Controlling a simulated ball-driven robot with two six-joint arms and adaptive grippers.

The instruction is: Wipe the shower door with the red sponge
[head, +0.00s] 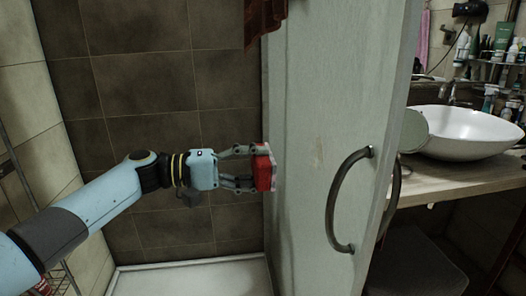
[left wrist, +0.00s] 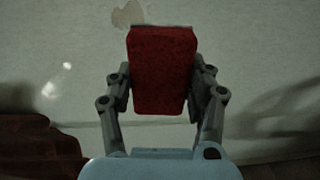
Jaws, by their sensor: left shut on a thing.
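The red sponge (head: 263,172) is held between the fingers of my left gripper (head: 250,168), which is shut on it. In the head view the sponge is at the left part of the pale shower door (head: 310,100), very close to its surface; I cannot tell whether it touches. In the left wrist view the sponge (left wrist: 162,72) stands upright between both fingers, with the pale door surface (left wrist: 250,50) behind it. A brownish stain (left wrist: 128,14) shows on the door just above the sponge's upper left. My right gripper is not in view.
A dark curved handle (head: 338,200) sticks out from the door's right part. Beyond it, a white basin (head: 465,130) stands on a counter (head: 450,180) with bottles behind. A dark red cloth (head: 262,20) hangs at the top. A white shower tray (head: 190,277) lies below.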

